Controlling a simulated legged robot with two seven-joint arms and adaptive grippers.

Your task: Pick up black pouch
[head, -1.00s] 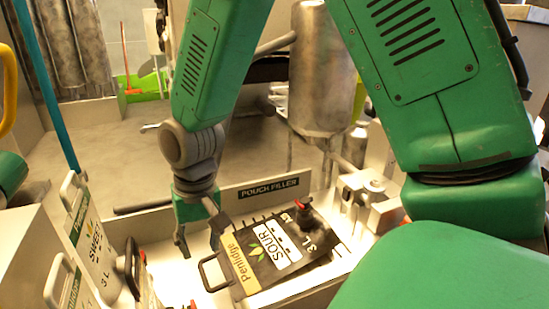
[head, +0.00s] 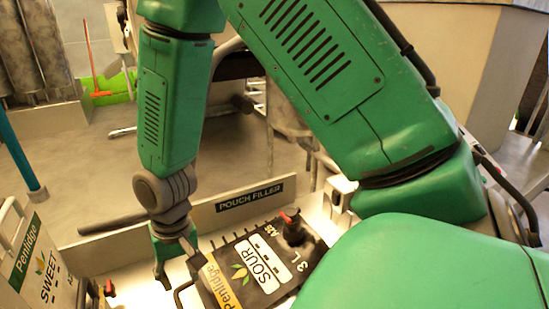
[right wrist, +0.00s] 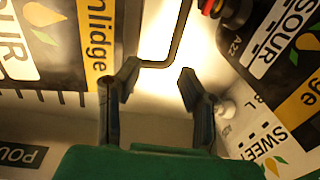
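A black pouch (head: 262,262) with a white SOUR label and a yellow Penlidge band lies in the tray of the pouch filler. Its red-tipped spout (head: 292,225) is at the far end, and its thin black handle (head: 183,298) is at the near left end. My right gripper (head: 177,273) is just left of the pouch, by the handle. In the right wrist view the pouch (right wrist: 45,45) is at upper left. The handle (right wrist: 175,50) reaches in front of the open fingers (right wrist: 160,78); I cannot tell if they touch it. My left gripper is not in view.
A white SWEET pouch (head: 40,262) stands at the left. The right wrist view shows another black SOUR pouch (right wrist: 285,35) at upper right. The tray's raised wall (head: 225,203) with the POUCH FILLER sign runs behind the pouch. A metal vessel (head: 290,117) is partly hidden by my arm.

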